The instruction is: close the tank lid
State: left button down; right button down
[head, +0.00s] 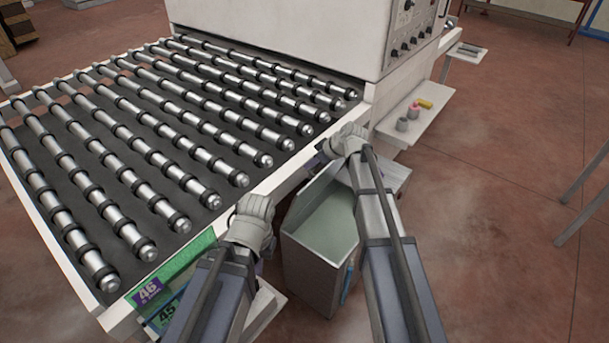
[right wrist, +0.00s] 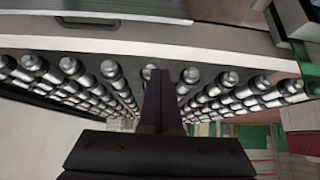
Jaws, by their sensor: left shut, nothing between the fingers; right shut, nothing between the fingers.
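The tank (head: 307,262) is a grey box on the floor beside the roller conveyor, in the middle of the head view. Its top is open and shows a grey-green inside. A pale panel that looks like the lid (head: 312,194) stands raised along the conveyor side. My right gripper (head: 322,154) is shut and empty, above the far end of the tank by the conveyor edge. Its closed dark fingers (right wrist: 160,100) show in the right wrist view. My left gripper (head: 256,226) is shut, left of the tank at the conveyor edge; its fingertips are mostly hidden. My right forearm covers the tank's right side.
The conveyor (head: 130,130) with several steel rollers fills the left. A white machine housing (head: 300,30) stands behind it. A side shelf (head: 425,122) holds small items. Green and blue labelled pieces (head: 165,290) are at the conveyor's near corner. Open floor lies to the right.

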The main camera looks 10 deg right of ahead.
aim_at(314, 181)
jog(key=shift+a+f, duration=0.1)
jog(key=shift+f, duration=0.1)
jog(key=f+b, duration=0.3)
jog(key=w+a+f+b, duration=0.1)
jog(key=f+b, duration=0.2)
jog(key=a+f+b, duration=0.1)
jog(key=f+b, duration=0.1)
jog(key=b, duration=0.1)
jog(key=shift+w+f, duration=0.4)
jog(key=shift+s+d, duration=0.2)
jog(key=shift+s, duration=0.05)
jog(key=shift+f, duration=0.1)
